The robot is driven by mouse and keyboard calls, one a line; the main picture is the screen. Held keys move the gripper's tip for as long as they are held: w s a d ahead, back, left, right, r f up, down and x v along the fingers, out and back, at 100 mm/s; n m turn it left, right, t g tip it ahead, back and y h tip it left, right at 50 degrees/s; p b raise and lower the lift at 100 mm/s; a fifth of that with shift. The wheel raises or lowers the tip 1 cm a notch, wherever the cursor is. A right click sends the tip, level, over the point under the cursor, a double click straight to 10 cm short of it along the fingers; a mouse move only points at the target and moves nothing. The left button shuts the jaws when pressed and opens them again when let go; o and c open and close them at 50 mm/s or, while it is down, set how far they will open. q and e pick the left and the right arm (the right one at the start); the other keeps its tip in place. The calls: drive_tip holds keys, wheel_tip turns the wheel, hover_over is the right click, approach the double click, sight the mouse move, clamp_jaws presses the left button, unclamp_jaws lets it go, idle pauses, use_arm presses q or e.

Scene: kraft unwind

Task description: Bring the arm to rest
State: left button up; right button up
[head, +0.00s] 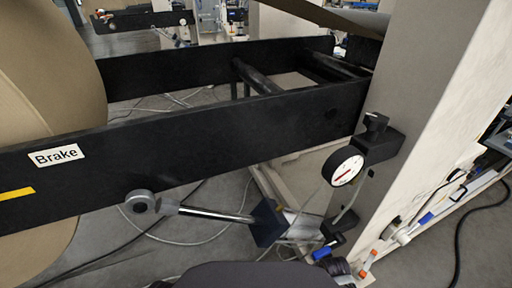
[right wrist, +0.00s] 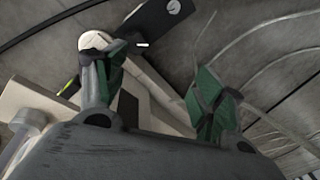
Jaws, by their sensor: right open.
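My right gripper (right wrist: 155,85) shows in the right wrist view with its two green-padded fingers spread apart. Nothing is held between them. A pale rounded part (right wrist: 97,40) shows at the tip of the left finger; I cannot tell whether they touch. A dark rounded shape at the bottom of the head view seems to be mine. No fingers show in the head view, and my left gripper is not in view.
A black beam labelled Brake (head: 200,138) crosses before a brown paper roll (head: 45,70). A round gauge (head: 343,167) with a black knob (head: 375,121) sits on a pale upright (head: 425,100). A cylinder rod (head: 215,214) lies below. Cables run over the grey floor.

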use_arm(q)
drive_tip(key=shift+p, duration=0.35)
use_arm(e)
drive_tip(key=s+a+r+n+t+y, duration=0.1)
drive_tip(key=s+a+r+n, duration=0.2)
drive_tip(key=r, duration=0.4)
drive_tip(key=s+a+r+n+t+y, duration=0.1)
drive_tip(key=s+a+r+n, duration=0.2)
drive_tip(key=r, duration=0.4)
drive_tip(key=shift+a+r+n+t, duration=0.15)
drive_tip(key=shift+a+n+t, duration=0.25)
drive_tip(key=shift+a+n, duration=0.65)
use_arm(q)
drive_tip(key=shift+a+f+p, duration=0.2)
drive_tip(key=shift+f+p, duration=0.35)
drive_tip(key=shift+p, duration=0.75)
use_arm(e)
drive_tip(key=shift+d+f, duration=0.35)
drive_tip(key=shift+f, duration=0.2)
